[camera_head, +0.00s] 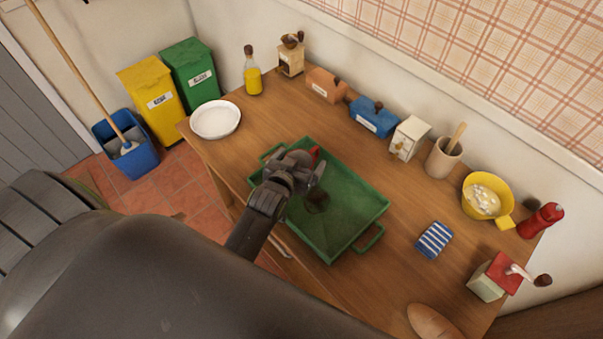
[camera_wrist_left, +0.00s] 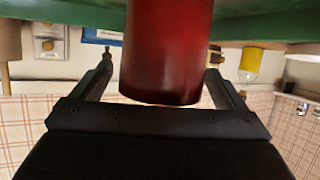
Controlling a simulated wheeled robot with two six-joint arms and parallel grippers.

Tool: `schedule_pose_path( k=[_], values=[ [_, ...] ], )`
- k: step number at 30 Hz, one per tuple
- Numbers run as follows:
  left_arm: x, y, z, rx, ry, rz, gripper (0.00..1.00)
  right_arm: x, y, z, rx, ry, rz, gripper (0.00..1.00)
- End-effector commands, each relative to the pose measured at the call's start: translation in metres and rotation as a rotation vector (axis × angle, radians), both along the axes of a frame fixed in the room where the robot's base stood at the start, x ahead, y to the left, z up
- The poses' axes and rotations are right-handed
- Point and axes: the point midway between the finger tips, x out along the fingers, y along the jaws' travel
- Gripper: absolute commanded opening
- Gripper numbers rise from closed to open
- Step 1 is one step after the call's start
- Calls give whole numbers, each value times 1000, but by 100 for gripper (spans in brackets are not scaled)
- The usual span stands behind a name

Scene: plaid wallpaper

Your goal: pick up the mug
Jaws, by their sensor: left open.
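The mug is a dark red, smooth cylinder (camera_wrist_left: 167,50) in the left wrist view, where the picture is upside down. It stands at the green tray, and its handle does not show. In the head view only a small red piece of it (camera_head: 316,152) shows past my gripper. My left gripper (camera_head: 308,172) is over the green tray (camera_head: 345,232). Its two fingers are apart, one on each side of the mug in the wrist view (camera_wrist_left: 160,70). I cannot tell whether either finger touches it. My right gripper is not in view.
A white plate (camera_head: 216,119) lies left of the tray. A blue striped cloth (camera_head: 434,240) lies to the right. Boxes, a utensil crock (camera_head: 442,160) and a yellow bowl (camera_head: 486,197) line the wall. A red grinder (camera_head: 497,275) stands at the right.

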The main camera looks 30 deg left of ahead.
Motion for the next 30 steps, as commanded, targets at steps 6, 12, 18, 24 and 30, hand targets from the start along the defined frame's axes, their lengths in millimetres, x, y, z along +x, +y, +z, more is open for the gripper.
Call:
schedule_pose_path(
  k=[6, 12, 18, 24, 30],
  values=[
    [6, 1, -3, 1, 1, 1, 95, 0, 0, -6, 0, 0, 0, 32],
    [6, 1, -2, 1, 1, 1, 89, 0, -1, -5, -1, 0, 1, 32],
    [6, 1, -2, 0, 1, 0, 63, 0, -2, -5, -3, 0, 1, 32],
    [6, 1, -2, 0, -1, 0, 39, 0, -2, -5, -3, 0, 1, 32],
    [6, 1, -1, 0, -1, 0, 39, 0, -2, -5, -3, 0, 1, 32]
  ],
)
